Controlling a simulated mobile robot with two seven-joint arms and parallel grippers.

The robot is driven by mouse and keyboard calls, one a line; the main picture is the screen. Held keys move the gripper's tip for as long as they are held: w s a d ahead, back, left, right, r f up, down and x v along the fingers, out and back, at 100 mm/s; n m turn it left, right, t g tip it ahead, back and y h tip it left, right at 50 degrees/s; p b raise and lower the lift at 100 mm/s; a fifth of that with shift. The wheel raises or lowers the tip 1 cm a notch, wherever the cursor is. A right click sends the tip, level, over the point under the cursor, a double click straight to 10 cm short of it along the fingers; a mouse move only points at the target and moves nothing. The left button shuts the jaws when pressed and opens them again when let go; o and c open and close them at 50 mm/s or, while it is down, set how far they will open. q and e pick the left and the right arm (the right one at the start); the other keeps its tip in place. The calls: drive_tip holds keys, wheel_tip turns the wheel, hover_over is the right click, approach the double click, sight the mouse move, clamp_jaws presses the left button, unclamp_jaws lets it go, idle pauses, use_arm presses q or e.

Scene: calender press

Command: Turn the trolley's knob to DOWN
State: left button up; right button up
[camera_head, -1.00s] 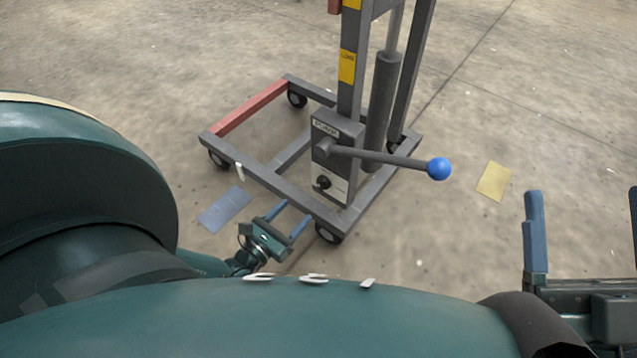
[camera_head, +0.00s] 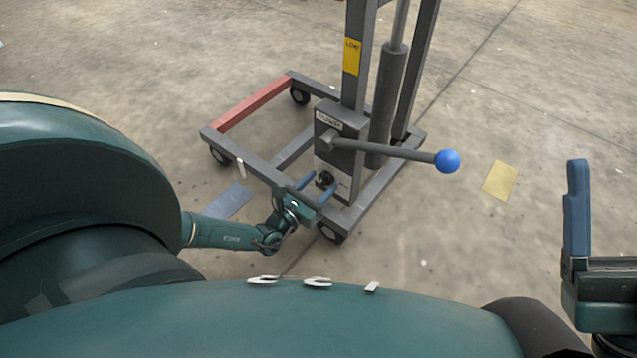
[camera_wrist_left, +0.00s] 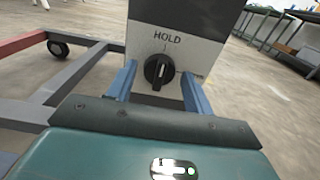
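The trolley (camera_head: 366,212) is a grey wheeled frame with a red bar and an upright mast. Its black round knob (camera_wrist_left: 159,72) sits on the light lower panel of the control box (camera_head: 341,118); its white mark points up, towards the word HOLD. The knob also shows in the head view (camera_head: 325,179), partly behind my gripper. My left gripper (camera_head: 317,186) is open, its two blue fingers (camera_wrist_left: 158,80) on either side of the knob with gaps to it. Of my right gripper, one blue finger (camera_head: 577,208) shows at the right edge; its other finger is out of view.
A lever with a blue ball (camera_head: 447,161) sticks out to the right above the knob. A yellow sheet (camera_head: 500,180) and a blue-grey sheet (camera_head: 228,201) lie on the floor. Work tables (camera_wrist_left: 290,35) stand far off at right. The floor around the trolley is mostly clear.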

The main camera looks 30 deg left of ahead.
use_arm(q)
drive_tip(key=c, duration=0.8)
